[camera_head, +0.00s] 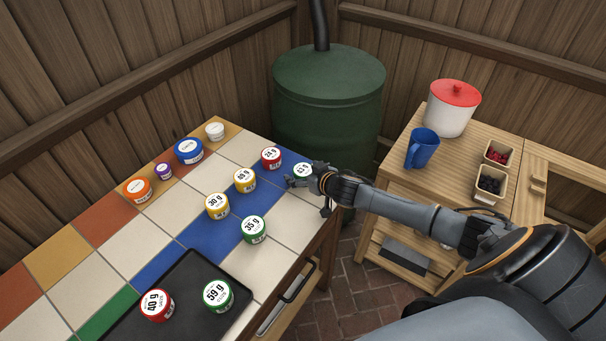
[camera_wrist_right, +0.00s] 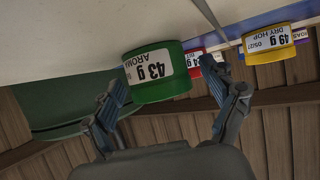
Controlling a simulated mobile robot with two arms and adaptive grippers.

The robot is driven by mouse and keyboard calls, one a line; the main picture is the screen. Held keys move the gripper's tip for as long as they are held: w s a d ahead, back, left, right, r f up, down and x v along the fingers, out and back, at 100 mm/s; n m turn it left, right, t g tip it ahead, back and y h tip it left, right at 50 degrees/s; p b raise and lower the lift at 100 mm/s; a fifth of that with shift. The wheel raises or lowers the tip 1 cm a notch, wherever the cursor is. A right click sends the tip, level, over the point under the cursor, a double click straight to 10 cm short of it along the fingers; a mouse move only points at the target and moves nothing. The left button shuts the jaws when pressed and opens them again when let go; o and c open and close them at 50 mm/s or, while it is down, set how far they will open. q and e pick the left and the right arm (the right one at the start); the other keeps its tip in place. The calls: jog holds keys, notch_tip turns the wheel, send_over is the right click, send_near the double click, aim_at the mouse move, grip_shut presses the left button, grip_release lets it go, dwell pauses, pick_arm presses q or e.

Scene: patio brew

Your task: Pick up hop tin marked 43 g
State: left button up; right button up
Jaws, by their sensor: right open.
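The hop tin marked 43 g is green with a white label; it shows upside down in the wrist view (camera_wrist_right: 162,86), its label facing the camera. In the head view the tin (camera_head: 302,168) stands on the tiled counter near its far right corner, partly hidden by my right gripper (camera_head: 303,188). My right gripper is open and empty beside the tin. In the wrist view its two fingers (camera_wrist_right: 164,88) are spread, one toward each side of the tin, with a gap around it. My left gripper is not in view.
A red tin (camera_head: 271,157) stands close left of the green one. Yellow tins (camera_head: 244,181) (camera_head: 217,207) and another green tin (camera_head: 253,230) are nearer. A black tray (camera_head: 190,264) holds two tins. A green barrel (camera_head: 328,110) stands behind; a wooden side table (camera_head: 450,160) is right.

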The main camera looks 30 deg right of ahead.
jog(key=c, duration=1.2)
jog(key=shift+c, duration=0.4)
